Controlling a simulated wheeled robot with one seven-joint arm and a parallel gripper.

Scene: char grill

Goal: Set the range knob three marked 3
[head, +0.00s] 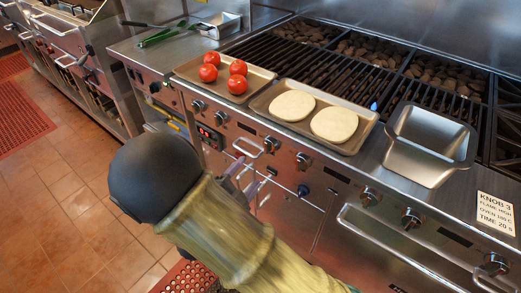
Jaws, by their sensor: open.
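The range front carries a row of round black-and-steel knobs, among them a left pair with one knob (197,105) and another (220,117), and a middle pair with one (270,143) and another (303,160). Farther right are a knob (370,197), one beside it (411,217) and one at the right edge (495,263). The number 3 marking is too small to read on any of them. My gripper (243,178) is partly hidden behind my arm, close to the front panel below the middle knobs. Its fingers are apart; I see no object between them.
A card (495,213) reads KNOB 3, flame high, with oven and time lines. A tomato tray (262,78), a tray with two pale rounds (367,130) and an empty metal pan (426,178) sit on top. A long oven handle (400,252) juts out at lower right.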

